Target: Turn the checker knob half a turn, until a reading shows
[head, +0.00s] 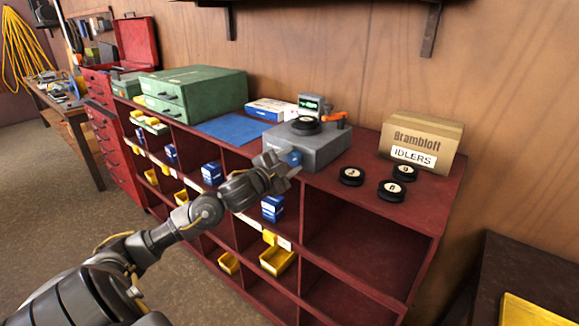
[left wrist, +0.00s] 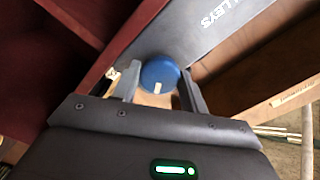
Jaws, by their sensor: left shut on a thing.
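The checker (head: 311,146) is a grey box on top of the red shelf unit. A black pulley (head: 305,125) sits on it, with a small display (head: 311,103) showing green marks too small to read behind it and an orange lever to the right. The blue knob (head: 294,158) is on the checker's front face. My left gripper (head: 284,164) is at that face, shut on the knob. In the left wrist view the round blue knob (left wrist: 159,74) sits between the two fingers, with a pale mark on its lower edge. My right gripper is not in view.
Several black idlers (head: 351,176) lie on the shelf top to the right, by a cardboard box (head: 421,143) labelled IDLERS. A blue mat (head: 233,128) and a green drawer cabinet (head: 193,92) are to the left. Yellow bins (head: 278,260) and blue boxes fill cubbies below.

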